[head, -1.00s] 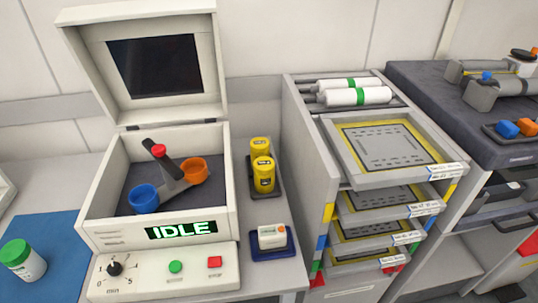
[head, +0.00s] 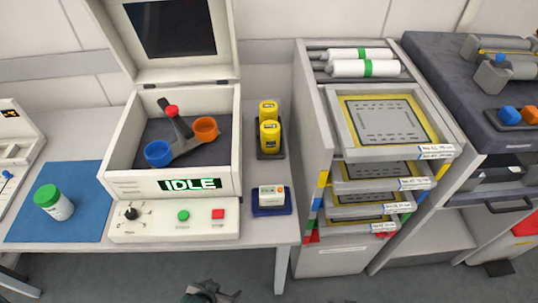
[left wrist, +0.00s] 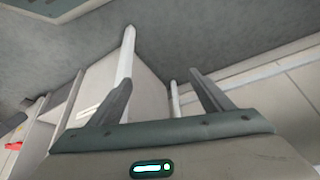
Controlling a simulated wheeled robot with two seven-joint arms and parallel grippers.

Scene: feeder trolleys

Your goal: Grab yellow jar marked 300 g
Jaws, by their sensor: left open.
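Two yellow jars stand one behind the other on a dark tray (head: 271,155), right of the machine with the IDLE display. The front yellow jar (head: 270,134) partly hides the rear yellow jar (head: 268,107). Both have dark print, too small to read, so I cannot tell which is marked 300 g. My left gripper (head: 211,291) shows at the bottom edge of the head view, in front of the table and well short of the jars. In the left wrist view its two fingers (left wrist: 160,84) are apart with nothing between them. My right gripper is not in view.
The open-lidded machine (head: 122,183) holds a blue cup (head: 158,153) and an orange cup (head: 205,129). A small white device (head: 271,195) sits in front of the jars. A green-lidded white jar (head: 54,202) stands on a blue mat (head: 92,222). A feeder trolley (head: 309,120) stands at right.

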